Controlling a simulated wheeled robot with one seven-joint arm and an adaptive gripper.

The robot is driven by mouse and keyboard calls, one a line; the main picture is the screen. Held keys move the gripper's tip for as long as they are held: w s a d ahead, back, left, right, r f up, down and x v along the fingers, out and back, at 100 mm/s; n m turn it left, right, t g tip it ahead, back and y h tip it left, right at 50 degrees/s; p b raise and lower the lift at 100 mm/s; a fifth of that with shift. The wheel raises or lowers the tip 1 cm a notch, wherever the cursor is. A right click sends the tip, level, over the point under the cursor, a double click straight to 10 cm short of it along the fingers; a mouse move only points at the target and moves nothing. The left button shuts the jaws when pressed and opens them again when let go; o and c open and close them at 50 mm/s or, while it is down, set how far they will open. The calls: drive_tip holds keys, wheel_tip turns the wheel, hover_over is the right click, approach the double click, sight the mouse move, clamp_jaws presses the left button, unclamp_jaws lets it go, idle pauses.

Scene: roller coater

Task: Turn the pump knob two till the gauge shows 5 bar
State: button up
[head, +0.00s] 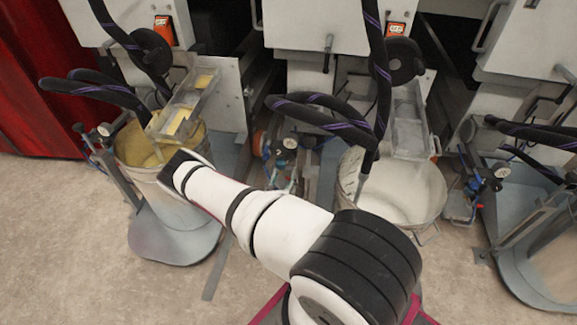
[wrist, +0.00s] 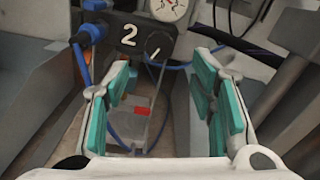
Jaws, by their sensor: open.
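A black panel marked with a white "2" (wrist: 129,35) is at the top of the wrist view. The black pump knob (wrist: 158,46), with a white pointer line, sits to the right of the number. Part of a round white gauge (wrist: 168,7) with a red needle is above it, cut by the frame's top edge; its reading is too small to tell. My gripper (wrist: 165,75) is open, with teal-padded fingers wide apart and nothing between them. The knob lies ahead, beyond the fingertips, and looks apart from them. In the head view, my arm reaches left and the fingers cannot be made out.
Blue hoses (wrist: 83,62) run beside the panel on the left. A grey post (wrist: 292,100) stands on the right. In the head view, a yellow-stained bucket (head: 140,150) and a white bucket (head: 405,190) stand below machines with dark hoses (head: 300,105). The front floor (head: 80,250) is clear.

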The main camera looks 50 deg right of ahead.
sight(289, 160)
drive_tip(key=b+x, duration=0.2)
drive_tip(key=x, duration=0.5)
drive_tip(key=shift+w, duration=0.1)
drive_tip(key=shift+c, duration=0.2)
drive_tip(key=c, duration=1.1)
